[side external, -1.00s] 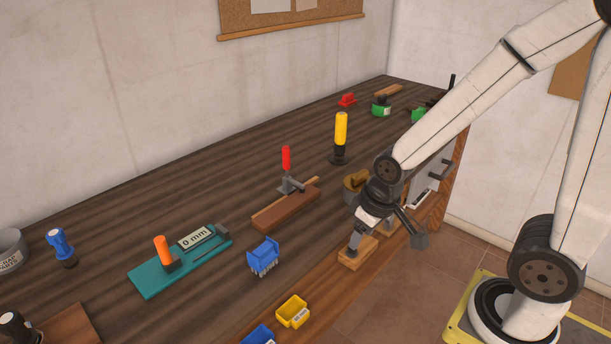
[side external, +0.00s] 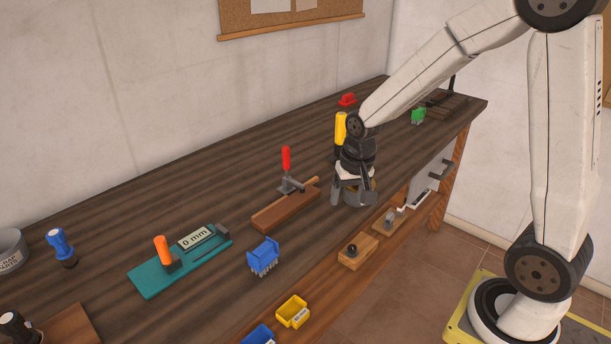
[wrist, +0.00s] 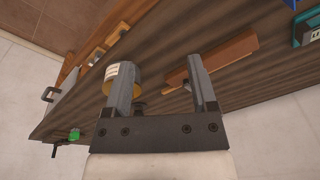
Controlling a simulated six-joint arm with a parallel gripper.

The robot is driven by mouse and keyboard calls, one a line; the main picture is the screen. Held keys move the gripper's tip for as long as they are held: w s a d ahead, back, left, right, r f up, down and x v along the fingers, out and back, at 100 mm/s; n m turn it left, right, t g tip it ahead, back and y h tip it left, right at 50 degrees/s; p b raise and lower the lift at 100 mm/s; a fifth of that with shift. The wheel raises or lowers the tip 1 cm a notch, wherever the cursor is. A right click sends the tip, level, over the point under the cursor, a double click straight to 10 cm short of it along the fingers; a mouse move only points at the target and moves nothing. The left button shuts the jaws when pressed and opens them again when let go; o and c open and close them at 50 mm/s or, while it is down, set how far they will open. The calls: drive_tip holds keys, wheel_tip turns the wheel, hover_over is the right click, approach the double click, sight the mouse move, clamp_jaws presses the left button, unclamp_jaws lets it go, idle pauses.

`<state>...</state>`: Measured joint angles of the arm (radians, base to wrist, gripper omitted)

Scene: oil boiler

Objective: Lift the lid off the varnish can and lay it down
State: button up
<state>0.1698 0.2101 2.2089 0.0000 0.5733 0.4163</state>
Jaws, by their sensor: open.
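The varnish can (side external: 358,199) stands on the dark bench in the side view, right of the brown block with the red-handled clamp. My gripper (side external: 354,192) is over it, pointing down, and hides most of its top and lid. In the wrist view the can (wrist: 113,74) shows a pale label and a brownish-yellow top, partly behind the left finger. My gripper (wrist: 163,68) is open there, with bare bench and part of the clamp block between its fingers. I cannot tell whether a finger touches the can.
The yellow-handled tool (side external: 340,128) stands close behind my gripper. The clamp block (side external: 286,207) lies to the left. Two small wooden blocks with knobs, one here (side external: 357,252), sit along the front edge. Bench is clear between the clamp block and the blue brush-like piece (side external: 263,256).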

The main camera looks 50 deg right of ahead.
drive_tip(key=w+d+m, duration=0.2)
drive_tip(key=d+m, duration=0.1)
drive_tip(key=d, duration=0.2)
drive_tip(key=w+d+m+g, duration=0.1)
drive_tip(key=w+d+m, duration=0.2)
drive_tip(key=d+m, duration=0.1)
drive_tip(key=w+d+r+m, duration=0.1)
drive_tip(key=w+d+m, duration=0.1)
drive_tip(key=d+m, duration=0.2)
drive_tip(key=shift+w+d+g, duration=0.15)
drive_tip(key=shift+w+d, duration=0.05)
drive_tip(key=shift+d, duration=0.45)
drive_tip(key=shift+w+d+g, duration=0.15)
drive_tip(key=shift+w+d, duration=0.05)
drive_tip(key=shift+d, duration=0.4)
drive_tip(key=shift+w+d+r+m, duration=0.1)
drive_tip(key=shift+d+m, duration=0.4)
drive_tip(key=shift+d, duration=0.05)
drive_tip(key=shift+f, duration=1.3)
drive_tip(key=shift+f, duration=0.1)
drive_tip(key=shift+f, duration=2.55)
clamp_jaws()
